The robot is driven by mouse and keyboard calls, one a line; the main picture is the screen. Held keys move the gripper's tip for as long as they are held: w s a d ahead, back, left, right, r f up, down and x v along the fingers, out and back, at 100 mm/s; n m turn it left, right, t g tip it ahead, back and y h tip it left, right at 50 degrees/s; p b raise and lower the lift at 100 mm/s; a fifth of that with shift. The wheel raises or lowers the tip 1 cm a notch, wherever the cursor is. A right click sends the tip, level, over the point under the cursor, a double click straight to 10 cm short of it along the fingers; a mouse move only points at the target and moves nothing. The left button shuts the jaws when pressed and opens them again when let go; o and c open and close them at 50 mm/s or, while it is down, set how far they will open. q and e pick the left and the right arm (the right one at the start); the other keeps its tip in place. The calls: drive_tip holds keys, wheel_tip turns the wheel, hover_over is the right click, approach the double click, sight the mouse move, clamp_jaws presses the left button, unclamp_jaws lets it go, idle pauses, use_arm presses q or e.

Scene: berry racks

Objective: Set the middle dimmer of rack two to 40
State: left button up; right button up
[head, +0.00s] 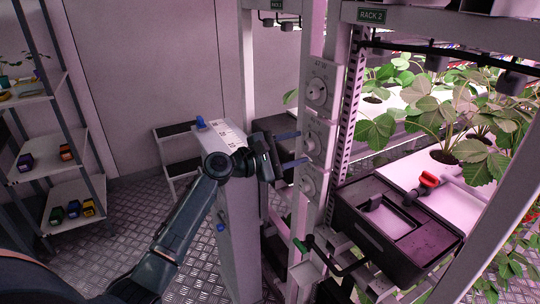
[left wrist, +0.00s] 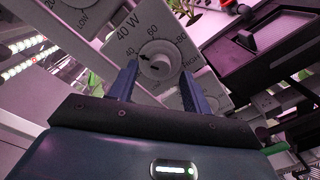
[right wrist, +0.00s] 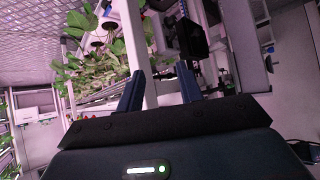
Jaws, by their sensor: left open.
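The rack two post carries a column of white dimmers. The middle dimmer (head: 312,142) has a round knob; the upper dimmer (head: 316,92) and lower dimmer (head: 308,186) sit above and below it. My left gripper (head: 304,150) is open, its blue fingers pointing at the middle dimmer. In the left wrist view, the dial knob (left wrist: 160,60) lies between the spread fingertips, apparently not gripped. Its black pointer is at about the 40 mark, and the panel reads 40 W. My right gripper (right wrist: 158,80) is open and empty, pointing towards distant plants and posts.
The RACK 2 sign (head: 371,15) hangs above. A black tank (head: 385,235) with a red-handled valve (head: 428,180) stands right of the post. A green lever (head: 302,244) sits below the dimmers. A shelf (head: 50,155) with small coloured bins stands at far left.

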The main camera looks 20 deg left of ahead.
use_arm(q)
drive_tip(key=b+v, duration=0.2)
drive_tip(key=v, duration=0.9)
use_arm(e)
drive_tip(key=shift+w+a+f, duration=0.1)
drive_tip(key=shift+a+f, duration=0.1)
drive_tip(key=shift+a, duration=0.1)
use_arm(q)
drive_tip(key=shift+s, duration=0.15)
use_arm(e)
drive_tip(key=shift+f, duration=0.1)
use_arm(q)
drive_tip(key=s+d+f+m+g+y, duration=0.1)
drive_tip(key=s+d+f+m+y, duration=0.15)
drive_tip(key=f, duration=0.75)
drive_tip(key=s+d+f+m+g+y, duration=0.1)
drive_tip(key=s+d+f+m+y, duration=0.2)
drive_tip(key=f, duration=0.7)
drive_tip(key=s+d+f+m+y, duration=0.1)
drive_tip(key=s+d+f+m, duration=0.2)
drive_tip(key=s+f+m, duration=0.3)
drive_tip(key=s+d+f+m+g+y, duration=0.1)
drive_tip(key=s+d+f+m, duration=0.2)
drive_tip(key=s, duration=1)
wheel_tip(320, 180, down, 3)
drive_tip(key=m, duration=0.5)
drive_tip(key=shift+s+d+m+g+y, duration=0.2)
drive_tip(key=shift+m+g+y, duration=0.1)
drive_tip(key=shift+m+y, duration=0.05)
